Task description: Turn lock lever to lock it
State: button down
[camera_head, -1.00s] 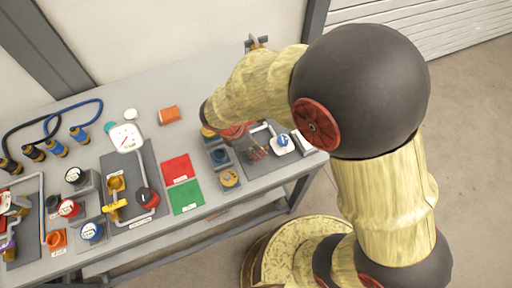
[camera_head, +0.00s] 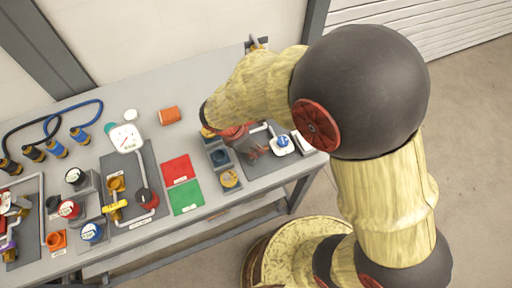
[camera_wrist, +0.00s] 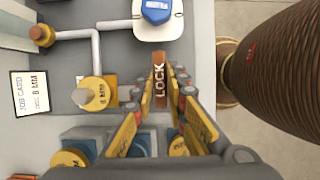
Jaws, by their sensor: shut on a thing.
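In the wrist view the lock lever (camera_wrist: 160,72) is a narrow brown-orange bar with "LOCK" in white letters. It points up the picture, toward a white plate with a blue hexagonal part (camera_wrist: 156,11). My gripper (camera_wrist: 163,88) is shut on the lever, with one finger on each side of it.
A pipe (camera_wrist: 92,27) and a yellow-collared part (camera_wrist: 95,92) lie left of the lever. A job card (camera_wrist: 31,92) is farther left. Red (camera_head: 178,169) and green (camera_head: 187,196) mats lie left of the gripper. An orange cylinder (camera_head: 169,115) is near the back. Floor is open at right.

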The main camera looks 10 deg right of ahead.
jog(key=shift+m+p, duration=0.3)
jog(key=m+p, duration=0.1)
jog(key=m+g+p, duration=0.1)
jog(key=m+p, duration=0.1)
jog(key=shift+s+r+m+g, duration=0.15)
jog(key=shift+s+m+g, duration=0.15)
jog(key=m+p, duration=0.1)
jog(key=m, duration=0.1)
jog(key=m+g+p, duration=0.1)
jog(key=m, duration=0.1)
jog(key=s+m+g+y+p, duration=0.1)
jog(key=m, duration=0.1)
jog(key=shift+a+m+p, duration=0.15)
jog(key=shift+m+p, duration=0.15)
jog(key=shift+p, duration=0.05)
jog(key=m, duration=0.1)
jog(key=m+g+p, duration=0.1)
jog(key=m+y, duration=0.1)
jog(key=m, duration=0.1)
jog(key=shift+s+a+g+p, duration=0.15)
jog(key=shift+a+g+p, duration=0.1)
jog(key=shift+g+p, duration=0.1)
jog(key=shift+s+a+m+y+p, duration=0.15)
jog(key=shift+m+y+p, duration=0.4)
jog(key=shift+m, duration=0.95)
jog(key=shift+a, duration=0.1)
jog(key=c, duration=1.8)
grip_release()
jog(key=shift+o, duration=0.2)
